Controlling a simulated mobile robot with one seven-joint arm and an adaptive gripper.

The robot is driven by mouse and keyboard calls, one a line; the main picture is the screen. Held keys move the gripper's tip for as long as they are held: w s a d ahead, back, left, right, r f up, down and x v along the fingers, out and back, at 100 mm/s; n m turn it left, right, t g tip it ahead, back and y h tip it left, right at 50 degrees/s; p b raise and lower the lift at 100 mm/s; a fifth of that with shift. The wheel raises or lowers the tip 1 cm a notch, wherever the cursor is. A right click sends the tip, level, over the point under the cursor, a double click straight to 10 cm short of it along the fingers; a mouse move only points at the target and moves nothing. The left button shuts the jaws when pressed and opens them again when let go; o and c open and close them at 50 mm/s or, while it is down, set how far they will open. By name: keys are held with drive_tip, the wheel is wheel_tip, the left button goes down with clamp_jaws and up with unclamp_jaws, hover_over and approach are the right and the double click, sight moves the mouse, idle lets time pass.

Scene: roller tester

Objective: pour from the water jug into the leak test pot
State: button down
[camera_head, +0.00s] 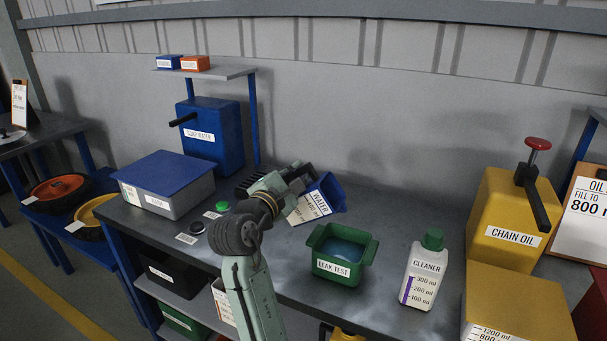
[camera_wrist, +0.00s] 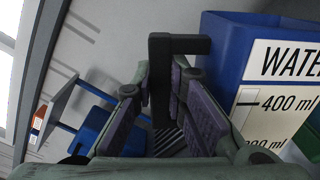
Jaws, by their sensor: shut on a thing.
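The water jug (camera_head: 317,200) is blue with a white marked label and hangs above the bench, tilted to the right. Its spout side is just above and behind the left part of the leak test pot. My gripper (camera_head: 300,178) is shut on the jug's black handle; the wrist view shows the handle (camera_wrist: 161,75) between the pads and the jug (camera_wrist: 235,60) at the right. The leak test pot (camera_head: 340,268) is a green open box with handles, standing upright on the bench. A blue surface shows inside it. I see no stream between jug and pot.
A cleaner bottle (camera_head: 422,275) stands right of the pot, with the yellow chain oil dispenser (camera_head: 510,220) beyond. Left are a blue-lidded box (camera_head: 165,185), a blue dispenser (camera_head: 215,125), and a green button (camera_head: 222,206). Bare bench (camera_head: 385,235) lies between pot and bottle.

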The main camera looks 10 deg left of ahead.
drive_tip(key=n, duration=0.1)
drive_tip(key=a+n, duration=0.1)
drive_tip(key=f+n, duration=0.1)
drive_tip(key=n, duration=0.1)
drive_tip(key=shift+w+a+f, duration=0.1)
drive_tip(key=shift+w+a, duration=0.15)
drive_tip(key=shift+a, duration=0.1)
wheel_tip(320, 180, down, 4)
drive_tip(key=n, duration=0.4)
drive_tip(key=shift+n, duration=0.4)
drive_tip(key=shift+s+d+f+n, duration=0.1)
drive_tip(key=shift+d+f+n, duration=0.1)
drive_tip(key=shift+f+n, duration=0.3)
drive_tip(key=shift+s+d+f+n, duration=0.1)
drive_tip(key=shift+d+f+n, duration=0.05)
drive_tip(key=shift+f+n, duration=0.35)
